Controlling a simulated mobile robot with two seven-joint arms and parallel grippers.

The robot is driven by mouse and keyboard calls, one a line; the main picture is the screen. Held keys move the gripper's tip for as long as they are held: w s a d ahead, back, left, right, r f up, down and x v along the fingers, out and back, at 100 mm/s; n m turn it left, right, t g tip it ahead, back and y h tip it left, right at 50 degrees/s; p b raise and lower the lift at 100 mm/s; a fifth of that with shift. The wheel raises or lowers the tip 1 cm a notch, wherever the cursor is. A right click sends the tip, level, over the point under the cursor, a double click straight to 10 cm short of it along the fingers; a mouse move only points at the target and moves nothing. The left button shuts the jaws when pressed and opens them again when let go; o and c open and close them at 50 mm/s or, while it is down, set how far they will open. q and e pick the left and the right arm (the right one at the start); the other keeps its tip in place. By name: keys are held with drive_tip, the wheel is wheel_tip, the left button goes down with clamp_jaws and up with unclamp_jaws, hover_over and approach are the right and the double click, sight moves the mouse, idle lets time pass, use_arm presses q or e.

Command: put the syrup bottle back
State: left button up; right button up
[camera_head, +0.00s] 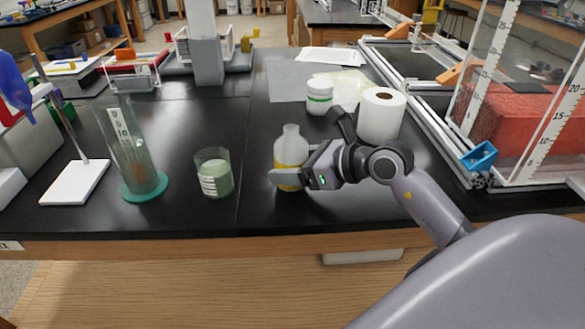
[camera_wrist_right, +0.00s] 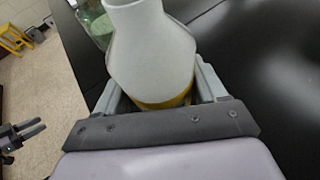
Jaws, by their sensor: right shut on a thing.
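The syrup bottle (camera_head: 291,150) is pale with a yellow lower part and stands upright on the black bench, near its front edge. My right gripper (camera_head: 290,178) is shut on its lower part, coming from the right. In the right wrist view the bottle (camera_wrist_right: 150,50) sits between the two grey fingers, its yellow band just above the gripper's dark front bar. The fingers hide some of its lower part, and I cannot tell whether its base touches the bench. My left gripper (camera_wrist_right: 24,135) seems to show small at the left edge of the right wrist view.
A white-green jar (camera_head: 319,97) and a paper roll (camera_head: 381,115) stand behind, to the right. The aluminium frame (camera_head: 425,125) bounds the right.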

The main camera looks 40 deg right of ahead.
drive_tip(key=shift+f, duration=0.45)
drive_tip(key=shift+f, duration=0.1)
drive_tip(key=o, duration=1.1)
drive_tip(key=shift+f, duration=0.1)
drive_tip(key=shift+o, duration=0.2)
drive_tip(key=shift+s+d+r, duration=0.1)
drive_tip(key=shift+s+r, duration=0.05)
drive_tip(key=shift+r, duration=0.1)
drive_tip(key=b+v, duration=0.1)
drive_tip(key=v, duration=1)
drive_tip(key=shift+s+d, duration=0.15)
drive_tip(key=shift+s, duration=0.15)
